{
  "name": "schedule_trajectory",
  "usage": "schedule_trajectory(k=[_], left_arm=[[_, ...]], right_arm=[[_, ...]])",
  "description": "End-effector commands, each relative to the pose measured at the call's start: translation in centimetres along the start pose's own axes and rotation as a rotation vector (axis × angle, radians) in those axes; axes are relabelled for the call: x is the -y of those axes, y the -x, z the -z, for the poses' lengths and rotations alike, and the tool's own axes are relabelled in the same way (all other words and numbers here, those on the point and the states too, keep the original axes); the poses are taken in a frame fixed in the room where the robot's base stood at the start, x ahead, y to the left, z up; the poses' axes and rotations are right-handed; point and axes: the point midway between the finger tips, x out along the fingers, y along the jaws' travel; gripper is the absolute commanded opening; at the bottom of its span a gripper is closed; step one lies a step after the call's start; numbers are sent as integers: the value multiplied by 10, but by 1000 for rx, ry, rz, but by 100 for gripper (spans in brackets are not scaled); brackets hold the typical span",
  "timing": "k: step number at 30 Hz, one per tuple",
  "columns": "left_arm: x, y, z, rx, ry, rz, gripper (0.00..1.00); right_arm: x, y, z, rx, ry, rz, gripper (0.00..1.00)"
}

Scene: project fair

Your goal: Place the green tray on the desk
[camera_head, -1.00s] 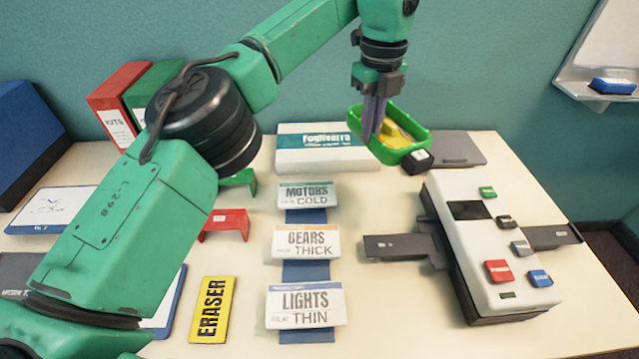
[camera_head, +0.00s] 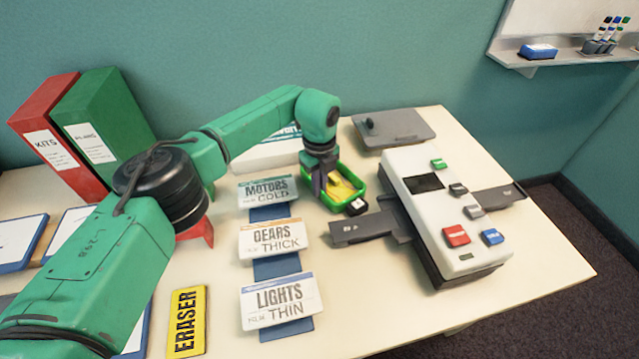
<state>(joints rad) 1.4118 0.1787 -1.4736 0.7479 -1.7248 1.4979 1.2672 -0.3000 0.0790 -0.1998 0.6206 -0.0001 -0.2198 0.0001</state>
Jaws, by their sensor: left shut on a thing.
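The green tray (camera_head: 356,175) holds something yellow (camera_head: 341,188). It is at or just above the desk (camera_head: 528,246), between the cards and the white machine; I cannot tell whether it touches the desk. My left gripper (camera_head: 321,190) points down and is shut on the tray's left wall. My right gripper is not in view.
A white machine (camera_head: 420,170) with coloured buttons stands right of the tray, its dark arm (camera_head: 358,229) reaching left. MOTORS (camera_head: 266,190), GEARS (camera_head: 273,238) and LIGHTS (camera_head: 281,301) cards stand left. A grey plate (camera_head: 394,130) lies behind. A yellow eraser (camera_head: 187,322) lies in front.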

Motion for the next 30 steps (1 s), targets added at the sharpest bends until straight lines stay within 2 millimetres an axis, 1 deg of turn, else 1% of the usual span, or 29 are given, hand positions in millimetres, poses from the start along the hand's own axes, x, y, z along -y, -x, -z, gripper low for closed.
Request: schedule_trajectory(k=[4,7,9,10,18,20,22,23,26,30], left_arm=[[1,2,0,1,0,2,0],[0,-1,0,0,0,2,0],[0,-1,0,0,0,0,33],[0,-1,0,0,0,0,40],[0,0,0,0,0,0,40],[0,3,0,1,0,1,40],[1,8,-1,2,0,3,40],[0,13,-1,2,0,2,40],[1,36,-1,3,-1,5,40],[1,76,-1,3,-1,4,40]], right_arm=[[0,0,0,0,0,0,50],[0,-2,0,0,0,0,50],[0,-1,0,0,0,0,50],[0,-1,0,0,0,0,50],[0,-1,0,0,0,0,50],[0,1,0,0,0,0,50],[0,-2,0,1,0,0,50],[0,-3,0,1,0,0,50],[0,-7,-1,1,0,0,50],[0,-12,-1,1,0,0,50]])
